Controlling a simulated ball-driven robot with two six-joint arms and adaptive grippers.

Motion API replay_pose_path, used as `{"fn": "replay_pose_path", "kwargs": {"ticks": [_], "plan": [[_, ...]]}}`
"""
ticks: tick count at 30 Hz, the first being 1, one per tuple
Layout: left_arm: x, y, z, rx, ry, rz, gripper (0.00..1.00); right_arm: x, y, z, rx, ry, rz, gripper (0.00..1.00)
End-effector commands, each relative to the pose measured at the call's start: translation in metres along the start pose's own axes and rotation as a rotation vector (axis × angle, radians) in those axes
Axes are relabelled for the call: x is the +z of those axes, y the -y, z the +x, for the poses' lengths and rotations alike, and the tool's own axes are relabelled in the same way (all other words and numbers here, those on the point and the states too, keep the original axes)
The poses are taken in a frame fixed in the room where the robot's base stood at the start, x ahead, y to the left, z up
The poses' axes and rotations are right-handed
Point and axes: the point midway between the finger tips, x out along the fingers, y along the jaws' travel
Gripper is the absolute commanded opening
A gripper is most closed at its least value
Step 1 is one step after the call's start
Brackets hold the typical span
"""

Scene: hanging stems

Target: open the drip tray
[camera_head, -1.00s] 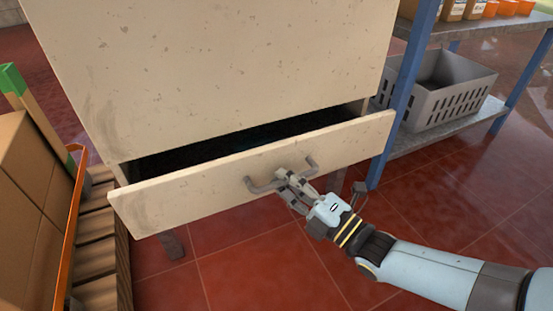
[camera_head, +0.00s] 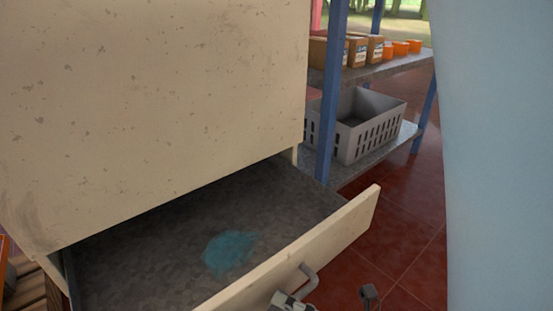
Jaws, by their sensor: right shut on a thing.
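The drip tray (camera_head: 345,232) is a cream drawer at the bottom of a cream cabinet (camera_head: 150,90). It stands well out from the cabinet, and its dark grey inside shows a blue patch (camera_head: 230,250). A grey bar handle (camera_head: 309,278) is on its front panel. My right gripper (camera_head: 290,299) is at the handle at the bottom edge of the view, shut on it and mostly cut off by the frame. My left gripper is not in view.
A blue-posted shelf (camera_head: 332,100) stands right of the cabinet, with a grey crate (camera_head: 350,140) on its lower board and boxes (camera_head: 357,52) and orange pots (camera_head: 400,48) above. Red tiled floor (camera_head: 400,225) is open right of the tray. A pale blue surface fills the right edge.

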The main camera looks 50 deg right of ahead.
Motion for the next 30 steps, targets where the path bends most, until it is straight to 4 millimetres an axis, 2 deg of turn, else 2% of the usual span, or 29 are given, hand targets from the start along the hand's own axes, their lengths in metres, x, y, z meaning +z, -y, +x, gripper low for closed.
{"fn": "replay_pose_path", "kwargs": {"ticks": [9,10,16,25,30], "plan": [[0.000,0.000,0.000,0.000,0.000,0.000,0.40,0.001,-0.002,0.000,0.006,0.002,0.003,0.00],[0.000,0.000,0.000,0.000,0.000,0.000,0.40,0.001,-0.002,0.000,0.006,0.002,0.003,0.09],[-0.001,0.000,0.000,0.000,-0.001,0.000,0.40,0.000,-0.001,0.000,0.004,0.001,0.001,0.35],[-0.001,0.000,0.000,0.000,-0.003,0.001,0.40,0.000,0.000,-0.002,0.001,0.001,0.001,0.36],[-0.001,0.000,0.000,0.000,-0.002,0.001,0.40,0.000,0.001,-0.022,-0.003,0.000,0.001,0.36]]}}
